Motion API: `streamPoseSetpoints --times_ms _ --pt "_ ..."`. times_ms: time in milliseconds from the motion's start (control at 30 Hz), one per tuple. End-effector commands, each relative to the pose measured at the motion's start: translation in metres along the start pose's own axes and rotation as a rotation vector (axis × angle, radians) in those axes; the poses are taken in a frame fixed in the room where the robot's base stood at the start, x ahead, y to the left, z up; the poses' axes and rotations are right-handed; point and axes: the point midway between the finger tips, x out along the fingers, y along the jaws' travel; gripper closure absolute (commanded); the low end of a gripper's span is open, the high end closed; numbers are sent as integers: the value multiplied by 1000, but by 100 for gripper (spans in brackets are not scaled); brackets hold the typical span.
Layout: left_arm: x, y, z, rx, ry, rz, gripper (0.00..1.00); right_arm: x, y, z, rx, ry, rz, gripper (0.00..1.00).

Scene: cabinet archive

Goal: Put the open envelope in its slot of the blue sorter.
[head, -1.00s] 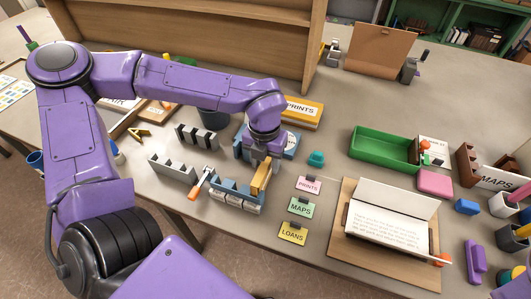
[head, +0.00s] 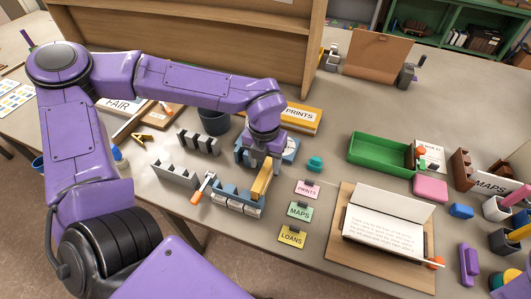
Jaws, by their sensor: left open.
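The blue sorter (head: 228,204) stands on the table near the front edge, with several slots and pale labels on its front. A tan-yellow flat piece, which looks like the envelope (head: 261,182), stands upright at the sorter's right end and seems to sit in the rightmost slot. Whether its flap is open cannot be told. My left gripper (head: 262,162) is open just above the envelope's top, its fingers near the upper edge. The gripper hides part of the envelope's top. My right gripper does not show.
Grey racks (head: 176,175) stand left of the sorter, with an orange-tipped tool (head: 203,188) beside it. Cards for PRINTS, MAPS and LOANS (head: 291,237) lie to the right. Farther right are a board with a folded white sheet (head: 385,222) and a green tray (head: 380,150).

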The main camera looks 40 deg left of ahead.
Motion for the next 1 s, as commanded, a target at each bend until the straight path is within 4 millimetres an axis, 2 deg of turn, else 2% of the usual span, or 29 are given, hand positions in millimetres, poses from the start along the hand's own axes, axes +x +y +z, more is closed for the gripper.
streamPoseSetpoints --times_ms 33,500,833,933,1000 --pt "-9 0 0 0 0 0 47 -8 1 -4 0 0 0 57" --pt "-46 0 0 0 0 0 47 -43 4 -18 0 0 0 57" --pt "-47 0 0 0 -1 0 47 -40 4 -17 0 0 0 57" --pt "-58 0 1 -2 -5 -1 47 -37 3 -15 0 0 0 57" --pt "-72 0 1 -1 -7 -2 47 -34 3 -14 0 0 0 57"
